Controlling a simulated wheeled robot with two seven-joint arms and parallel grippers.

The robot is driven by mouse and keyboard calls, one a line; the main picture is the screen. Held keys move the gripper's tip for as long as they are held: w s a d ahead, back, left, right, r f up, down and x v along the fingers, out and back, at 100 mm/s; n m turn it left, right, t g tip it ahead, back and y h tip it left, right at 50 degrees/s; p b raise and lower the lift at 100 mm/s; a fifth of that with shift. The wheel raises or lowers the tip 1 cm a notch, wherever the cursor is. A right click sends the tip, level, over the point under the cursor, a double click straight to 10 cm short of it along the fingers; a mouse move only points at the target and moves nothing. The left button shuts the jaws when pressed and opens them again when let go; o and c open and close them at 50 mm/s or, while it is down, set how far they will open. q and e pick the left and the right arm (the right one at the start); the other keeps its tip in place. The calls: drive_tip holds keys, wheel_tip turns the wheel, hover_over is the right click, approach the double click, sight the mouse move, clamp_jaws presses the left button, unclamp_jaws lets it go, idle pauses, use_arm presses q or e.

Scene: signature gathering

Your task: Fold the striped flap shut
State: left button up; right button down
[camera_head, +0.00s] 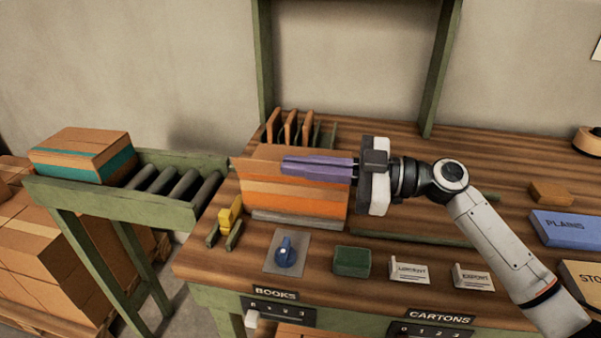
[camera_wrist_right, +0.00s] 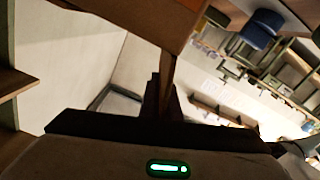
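A carton stands on the wooden bench in the head view. Its near side shows an orange and tan striped panel (camera_head: 285,192), which I take to be the striped flap. A plain brown panel (camera_head: 262,152) rises behind it. My right gripper (camera_head: 284,165) reaches in from the right, its long purple fingers lying close together across the carton's top and hiding part of it. I cannot tell whether they touch the flap. In the right wrist view the dark fingers (camera_wrist_right: 166,95) are close together, with a brown board edge (camera_wrist_right: 170,65) near them. My left gripper is not in view.
A roller conveyor (camera_head: 165,185) with a taped carton (camera_head: 85,155) is at the left. A blue knob (camera_head: 286,252), a green block (camera_head: 351,262) and small cards (camera_head: 410,270) line the bench front. Upright brown boards (camera_head: 290,127) stand behind the carton.

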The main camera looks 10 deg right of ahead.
drive_tip(key=shift+w+d+m+b, duration=0.2)
drive_tip(key=shift+w+m+b, duration=0.35)
drive_tip(key=shift+m+b, duration=0.55)
drive_tip(key=shift+w+d+m, duration=0.1)
drive_tip(key=shift+w+m, duration=0.25)
drive_tip(key=shift+m, duration=0.35)
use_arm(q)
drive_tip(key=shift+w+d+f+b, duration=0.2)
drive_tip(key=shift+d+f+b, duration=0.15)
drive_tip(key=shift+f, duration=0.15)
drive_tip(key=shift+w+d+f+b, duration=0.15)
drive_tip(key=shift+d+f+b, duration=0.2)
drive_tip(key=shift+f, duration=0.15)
use_arm(e)
drive_tip(key=shift+w+d+r+m, duration=0.15)
drive_tip(key=shift+w+m, duration=0.35)
drive_tip(key=shift+m, duration=0.6)
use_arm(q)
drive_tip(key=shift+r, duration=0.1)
